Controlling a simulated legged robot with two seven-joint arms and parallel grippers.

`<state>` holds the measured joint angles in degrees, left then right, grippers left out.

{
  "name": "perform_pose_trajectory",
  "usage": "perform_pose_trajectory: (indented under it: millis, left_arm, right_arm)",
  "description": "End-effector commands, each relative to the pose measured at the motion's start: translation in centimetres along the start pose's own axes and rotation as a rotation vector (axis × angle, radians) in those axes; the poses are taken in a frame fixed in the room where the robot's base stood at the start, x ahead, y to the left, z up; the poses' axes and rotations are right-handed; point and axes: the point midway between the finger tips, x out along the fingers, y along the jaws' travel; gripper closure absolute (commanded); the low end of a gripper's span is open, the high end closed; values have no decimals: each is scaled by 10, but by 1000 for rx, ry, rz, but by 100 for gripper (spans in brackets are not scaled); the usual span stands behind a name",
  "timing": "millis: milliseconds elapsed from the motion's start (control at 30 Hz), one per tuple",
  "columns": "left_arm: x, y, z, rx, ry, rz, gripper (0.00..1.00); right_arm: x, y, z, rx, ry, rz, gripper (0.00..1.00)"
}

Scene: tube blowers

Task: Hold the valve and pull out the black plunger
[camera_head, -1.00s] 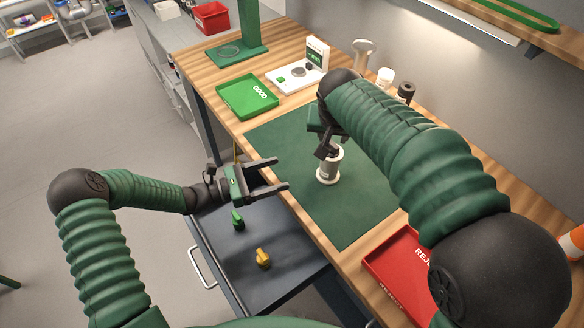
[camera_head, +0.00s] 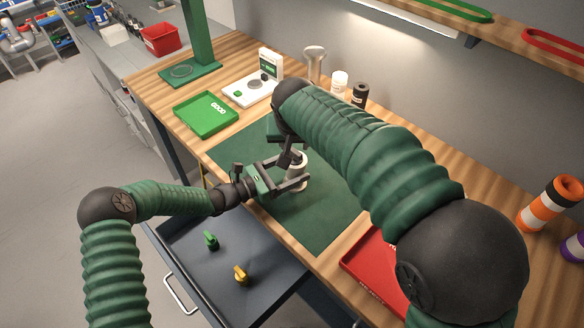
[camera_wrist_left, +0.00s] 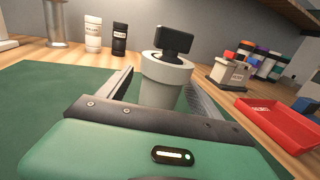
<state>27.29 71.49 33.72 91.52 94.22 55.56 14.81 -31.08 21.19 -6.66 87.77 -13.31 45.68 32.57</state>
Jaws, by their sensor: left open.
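The valve (camera_head: 298,166) is a white cylinder standing upright on the green mat (camera_head: 325,215) in the head view. It also shows in the left wrist view (camera_wrist_left: 163,82), with the black plunger (camera_wrist_left: 174,40) sticking up from its top. My left gripper (camera_head: 292,173) is open, with one finger on each side of the valve body. In the left wrist view a gap shows on the left of the valve; contact on the right cannot be told. My right gripper (camera_head: 286,158) is by the valve's top, largely hidden by its own arm, so its grip cannot be told.
A green GOOD tray (camera_head: 205,112) lies at the left and a red tray (camera_head: 372,268) at the right. An open drawer (camera_head: 225,250) below the table edge holds a green piece (camera_head: 211,240) and a yellow piece (camera_head: 240,274). White and black bottles stand behind.

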Motion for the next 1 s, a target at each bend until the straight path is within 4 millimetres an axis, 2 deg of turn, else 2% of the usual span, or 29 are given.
perform_pose_trajectory:
  millis: [67, 633, 767, 800, 1000]
  left_arm:
    - [0, 0, 0, 0, 0, -1, 25]
    - [-1, 0, 0, 0, 0, 0, 99]
    - [-1, 0, 0, 0, 0, 0, 100]
    - [-1, 0, 0, 0, 0, 0, 54]
    - [-1, 0, 0, 0, 0, 0, 80]
  right_arm:
    - [0, 1, 0, 1, 0, 0, 64]
    - [0, 0, 0, 0, 0, 1, 64]
    - [0, 0, 0, 0, 0, 1, 64]
    - [0, 0, 0, 0, 0, 1, 64]
    - [0, 0, 0, 0, 0, 1, 64]
